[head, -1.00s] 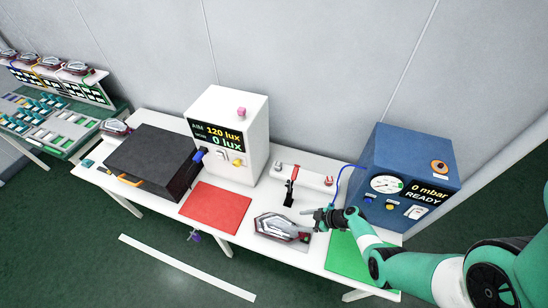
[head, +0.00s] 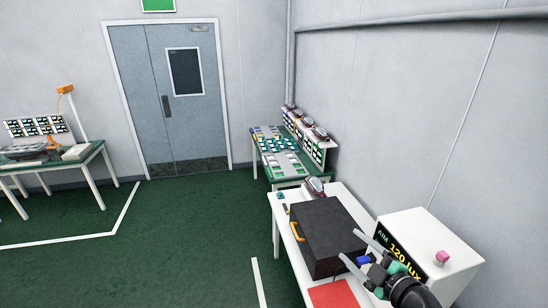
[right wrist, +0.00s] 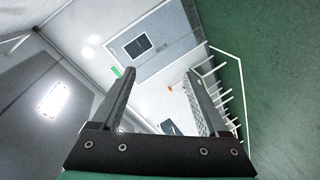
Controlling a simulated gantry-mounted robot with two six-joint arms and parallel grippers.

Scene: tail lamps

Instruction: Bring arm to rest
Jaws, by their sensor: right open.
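My right gripper (head: 350,246) is at the lower right of the head view. It is raised in front of the white lux box (head: 420,235) and overlaps the black case (head: 322,228) in the picture. Its two fingers are apart. In the right wrist view the gripper (right wrist: 160,76) shows both fingers spread with nothing between them, only the far wall and door. Most of the right arm lies outside the head view. My left gripper is not in view.
The white bench (head: 279,238) carries the black case, the lux box and a red mat (head: 333,294). A tail lamp (head: 315,186) lies at its far end. Behind stands a green table (head: 262,158) with lamps on a rack. Another table (head: 75,158) is at far left. Green floor between is open.

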